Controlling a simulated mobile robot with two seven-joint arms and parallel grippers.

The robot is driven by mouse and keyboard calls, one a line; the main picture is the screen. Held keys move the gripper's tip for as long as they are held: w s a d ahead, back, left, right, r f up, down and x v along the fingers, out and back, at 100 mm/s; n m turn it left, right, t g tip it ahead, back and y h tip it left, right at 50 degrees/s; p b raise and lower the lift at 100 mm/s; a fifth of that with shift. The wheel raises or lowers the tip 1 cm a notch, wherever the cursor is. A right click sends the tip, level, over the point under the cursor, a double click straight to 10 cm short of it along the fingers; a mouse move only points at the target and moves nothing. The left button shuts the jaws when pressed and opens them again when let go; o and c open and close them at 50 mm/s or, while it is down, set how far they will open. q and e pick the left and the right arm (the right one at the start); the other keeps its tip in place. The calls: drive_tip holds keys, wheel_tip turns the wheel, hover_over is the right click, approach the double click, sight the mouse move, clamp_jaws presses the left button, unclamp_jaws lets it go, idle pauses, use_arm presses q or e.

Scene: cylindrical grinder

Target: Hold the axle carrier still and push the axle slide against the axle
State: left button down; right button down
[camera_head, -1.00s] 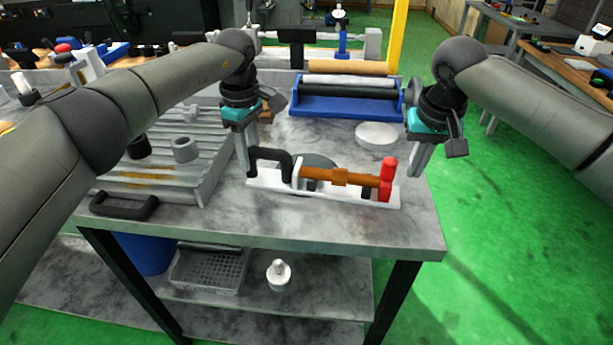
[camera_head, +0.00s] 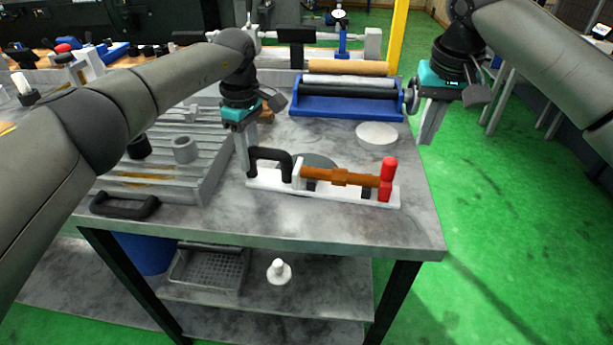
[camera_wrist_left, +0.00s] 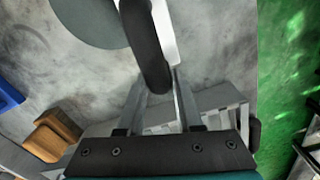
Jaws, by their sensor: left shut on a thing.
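The axle carrier (camera_head: 270,184) is a long white base on the grey table, with a black handle (camera_head: 272,154) at its left end. The brown axle (camera_head: 340,177) lies lengthwise along it. A red upright part (camera_head: 387,178), apparently the axle slide, stands at the right end by the axle's tip; whether they touch I cannot tell. My left gripper (camera_head: 246,172) is shut on the carrier's black handle, which also shows between the fingers in the left wrist view (camera_wrist_left: 150,45). My right gripper (camera_head: 428,138) hangs above and right of the red part, apart from it; its finger gap is unclear.
A grey round disc lies behind the carrier (camera_head: 318,160), and a pale round disc (camera_head: 377,134) further back. A blue roller stand (camera_head: 335,105) stands behind. A grooved grey block (camera_head: 170,180) and a loose black handle (camera_head: 124,205) are to the left. The table's right front corner is clear.

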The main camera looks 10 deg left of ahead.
use_arm(q)
drive_tip(key=shift+d, duration=0.1)
drive_tip(key=c, duration=0.5)
unclamp_jaws()
drive_tip(key=shift+r, duration=0.1)
wheel_tip(320, 180, up, 12)
drive_tip(key=shift+f, duration=0.1)
idle(0.5)
